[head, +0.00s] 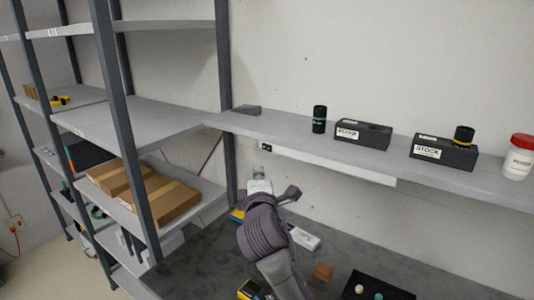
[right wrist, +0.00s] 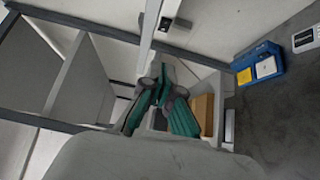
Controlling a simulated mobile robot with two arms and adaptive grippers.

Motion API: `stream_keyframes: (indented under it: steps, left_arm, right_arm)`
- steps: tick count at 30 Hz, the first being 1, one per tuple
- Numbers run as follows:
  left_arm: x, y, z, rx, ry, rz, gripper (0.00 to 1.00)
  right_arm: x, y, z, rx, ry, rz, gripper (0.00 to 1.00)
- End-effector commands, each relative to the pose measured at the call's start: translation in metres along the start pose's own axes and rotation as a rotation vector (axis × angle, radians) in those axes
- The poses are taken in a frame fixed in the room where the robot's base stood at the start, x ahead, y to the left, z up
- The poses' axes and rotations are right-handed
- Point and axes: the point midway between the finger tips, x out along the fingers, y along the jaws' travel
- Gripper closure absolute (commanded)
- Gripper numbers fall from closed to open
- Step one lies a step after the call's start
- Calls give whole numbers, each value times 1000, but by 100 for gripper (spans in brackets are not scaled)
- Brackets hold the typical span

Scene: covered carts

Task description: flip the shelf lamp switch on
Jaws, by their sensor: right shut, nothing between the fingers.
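The shelf lamp (head: 335,165) is a long white bar under the front of the wall shelf. Its small dark switch (head: 266,148) is at the bar's left end. In the right wrist view the lamp (right wrist: 149,40) is a pale strip at the top, with the dark switch (right wrist: 165,23) on it. My right gripper (head: 261,174) is just below the switch in the head view, apart from it as far as I can tell. The right gripper also shows in the right wrist view (right wrist: 162,84), shut and empty, below the switch. My left gripper is out of view.
The wall shelf (head: 400,162) carries a black cylinder (head: 319,119), two dark boxes and a red-lidded jar (head: 519,157). A rack (head: 108,75) with cardboard boxes (head: 160,200) stands at left. Small items lie on the grey bench (head: 215,262) below.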

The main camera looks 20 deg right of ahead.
Motion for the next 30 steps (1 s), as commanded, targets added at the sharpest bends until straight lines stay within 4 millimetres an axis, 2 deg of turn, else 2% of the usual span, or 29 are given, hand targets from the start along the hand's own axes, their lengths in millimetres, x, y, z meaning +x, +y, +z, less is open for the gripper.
stream_keyframes:
  steps: [9, 14, 15, 21, 30]
  left_arm:
    - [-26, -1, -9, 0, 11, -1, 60]
    - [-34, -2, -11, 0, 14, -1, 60]
    - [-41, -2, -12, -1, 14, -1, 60]
    - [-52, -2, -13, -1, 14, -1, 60]
    - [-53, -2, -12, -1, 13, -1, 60]
  right_arm:
    - [63, 4, 1, -2, -3, -3, 100]
    - [91, 3, 1, 0, -2, -3, 100]
    - [96, 5, 8, -2, -4, -3, 100]
    - [112, 2, 25, 0, -2, -2, 100]
    - [116, 0, 29, 1, 0, -1, 100]
